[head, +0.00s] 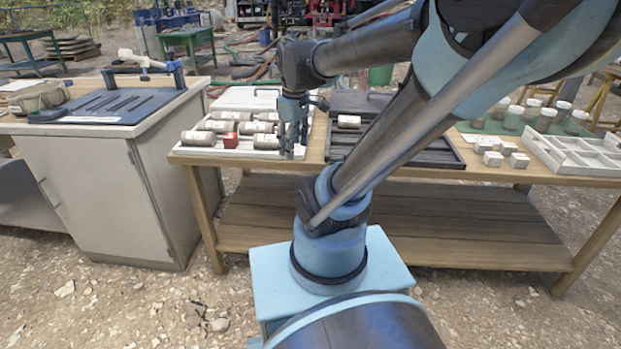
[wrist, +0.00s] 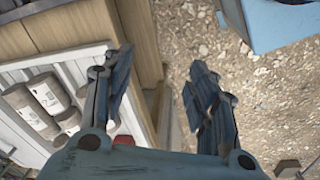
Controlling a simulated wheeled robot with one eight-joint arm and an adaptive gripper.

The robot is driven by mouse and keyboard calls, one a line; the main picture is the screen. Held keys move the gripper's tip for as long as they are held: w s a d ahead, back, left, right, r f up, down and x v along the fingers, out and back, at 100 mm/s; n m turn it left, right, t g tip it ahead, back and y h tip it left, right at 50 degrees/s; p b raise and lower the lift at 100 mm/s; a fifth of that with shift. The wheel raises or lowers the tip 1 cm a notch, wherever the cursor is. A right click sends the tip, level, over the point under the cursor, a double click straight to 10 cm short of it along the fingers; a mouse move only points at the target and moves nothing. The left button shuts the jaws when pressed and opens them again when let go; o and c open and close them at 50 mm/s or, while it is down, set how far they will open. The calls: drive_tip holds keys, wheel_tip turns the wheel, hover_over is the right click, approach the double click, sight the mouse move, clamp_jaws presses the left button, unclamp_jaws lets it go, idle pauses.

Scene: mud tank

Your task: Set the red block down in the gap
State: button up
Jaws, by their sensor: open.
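The red block (head: 231,140) sits in the front row of the white tray (head: 215,153) on the wooden bench, between two pale labelled cylinders (head: 198,138). In the wrist view a small red patch (wrist: 123,140) shows behind the gripper's base; the rest of it is hidden. My gripper (head: 291,150) is to the right of the block, apart from it, near the tray's right end. In the wrist view my gripper (wrist: 162,68) has its fingers spread with nothing between them, above the bench edge and the gravel.
More cylinders (head: 219,126) lie in the tray's back row. A dark slatted tray (head: 430,155) is to the right, partly behind my arm. Small white blocks (head: 493,159), a white divided tray (head: 570,155) and jars (head: 545,120) stand farther right. A cabinet (head: 100,190) stands left.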

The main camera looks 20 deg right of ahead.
drive_tip(key=s+d+f+m, duration=0.3)
drive_tip(key=s+f+m, duration=0.4)
drive_tip(key=s+m, duration=0.1)
drive_tip(key=shift+f+m+t, duration=0.25)
drive_tip(key=shift+m+t, duration=0.05)
drive_tip(key=shift+m, duration=0.3)
drive_tip(key=shift+d, duration=0.1)
drive_tip(key=shift+w+f, duration=0.2)
drive_tip(key=shift+w, duration=0.15)
